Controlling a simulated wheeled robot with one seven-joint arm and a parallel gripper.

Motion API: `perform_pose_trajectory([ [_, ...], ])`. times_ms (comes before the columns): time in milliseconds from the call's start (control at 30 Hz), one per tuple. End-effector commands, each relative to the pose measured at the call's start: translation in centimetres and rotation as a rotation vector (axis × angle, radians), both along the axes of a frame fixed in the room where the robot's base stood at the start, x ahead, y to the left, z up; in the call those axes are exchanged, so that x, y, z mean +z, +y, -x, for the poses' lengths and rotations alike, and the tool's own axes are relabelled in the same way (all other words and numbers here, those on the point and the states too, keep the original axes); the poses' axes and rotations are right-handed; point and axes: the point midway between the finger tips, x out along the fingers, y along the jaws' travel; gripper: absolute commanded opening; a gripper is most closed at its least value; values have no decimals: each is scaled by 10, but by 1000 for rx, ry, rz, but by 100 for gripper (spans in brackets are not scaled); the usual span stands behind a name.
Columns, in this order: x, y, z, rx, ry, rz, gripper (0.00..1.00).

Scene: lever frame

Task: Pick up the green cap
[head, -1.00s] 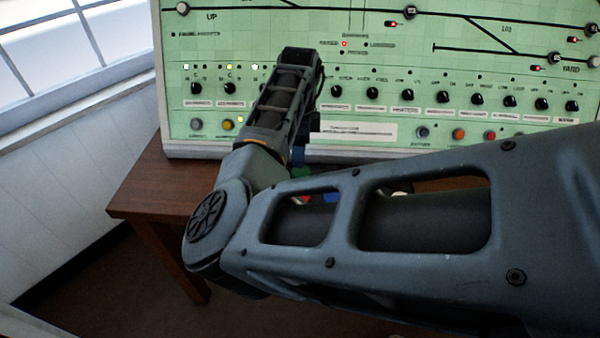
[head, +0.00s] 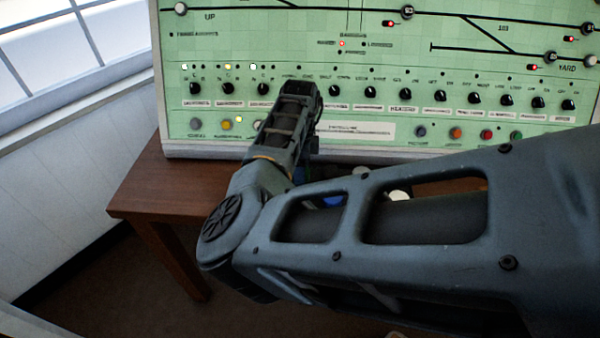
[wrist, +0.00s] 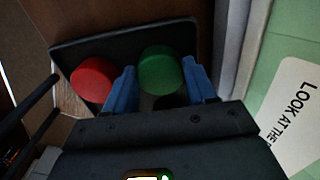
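The green cap (wrist: 161,70) shows in the wrist view, round and upright on a dark tray (wrist: 115,45). My gripper (wrist: 162,82) is open, with one blue finger on each side of the green cap. The fingertips reach beside the cap; I cannot tell whether they touch it. A red cap (wrist: 93,79) sits on the same tray, just left of the left finger. In the head view my arm hides the green cap and most of the tray.
The green control panel (head: 400,75) stands upright at the back of the brown wooden table (head: 160,185). In the wrist view a label sign (wrist: 295,100) is at the right. A blue object (head: 333,201) and a pale object (head: 399,195) show through and beside my arm.

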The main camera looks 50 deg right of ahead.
Motion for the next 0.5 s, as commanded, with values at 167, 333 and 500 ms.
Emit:
perform_pose_trajectory([
  [167, 0, 0, 0, 0, 0, 0, 27],
  [333, 0, 0, 0, 0, 0, 0, 27],
  [500, 4, 0, 0, -1, -1, 1, 27],
])
